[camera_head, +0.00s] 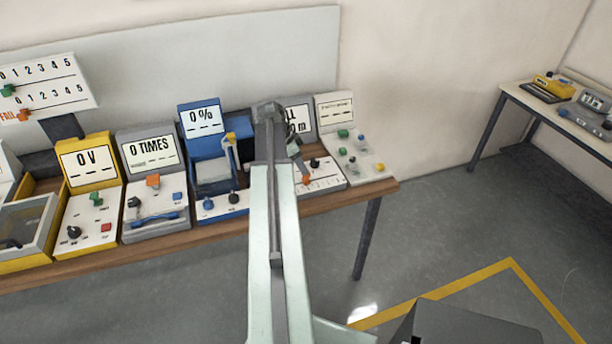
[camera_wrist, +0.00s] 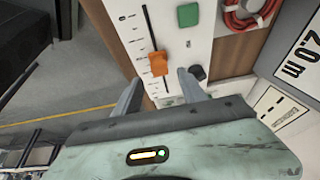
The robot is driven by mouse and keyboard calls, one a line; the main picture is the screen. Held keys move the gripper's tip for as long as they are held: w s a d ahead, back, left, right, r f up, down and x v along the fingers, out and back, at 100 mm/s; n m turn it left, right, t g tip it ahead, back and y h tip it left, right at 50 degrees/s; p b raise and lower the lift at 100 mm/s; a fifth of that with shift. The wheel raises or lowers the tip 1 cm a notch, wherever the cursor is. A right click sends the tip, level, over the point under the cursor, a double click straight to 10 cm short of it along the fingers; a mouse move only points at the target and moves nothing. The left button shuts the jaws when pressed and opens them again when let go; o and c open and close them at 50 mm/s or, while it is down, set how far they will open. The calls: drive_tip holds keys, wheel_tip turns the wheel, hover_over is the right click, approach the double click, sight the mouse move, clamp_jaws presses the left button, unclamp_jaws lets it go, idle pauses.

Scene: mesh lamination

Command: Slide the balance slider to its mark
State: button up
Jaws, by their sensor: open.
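The balance slider appears to be the orange cap (camera_wrist: 158,63) on a dark slot in a white panel (camera_wrist: 172,35). Printed tick marks run along the slot in the wrist view. Which tick is its mark I cannot tell. In the head view an orange cap (camera_head: 306,180) shows at the left edge of a white panel with a scale (camera_head: 325,184). My gripper (camera_wrist: 160,86) is open, its two fingers spread on either side of the slot, close to the orange cap. I see nothing held between them. In the head view my arm hides part of this device.
In the wrist view a green block (camera_wrist: 188,15), a black knob (camera_wrist: 197,72) and a red cable coil (camera_wrist: 250,14) sit nearby. In the head view a blue device (camera_head: 212,170) stands left and a white panel with coloured knobs (camera_head: 356,160) right. Open floor lies beyond the table edge.

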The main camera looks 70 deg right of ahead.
sight(306, 177)
drive_tip(key=b+x, duration=0.4)
drive_tip(key=x, duration=0.2)
drive_tip(key=shift+f+b, duration=0.1)
drive_tip(key=shift+b, duration=0.2)
clamp_jaws()
drive_tip(key=shift+w, duration=0.1)
idle(0.8)
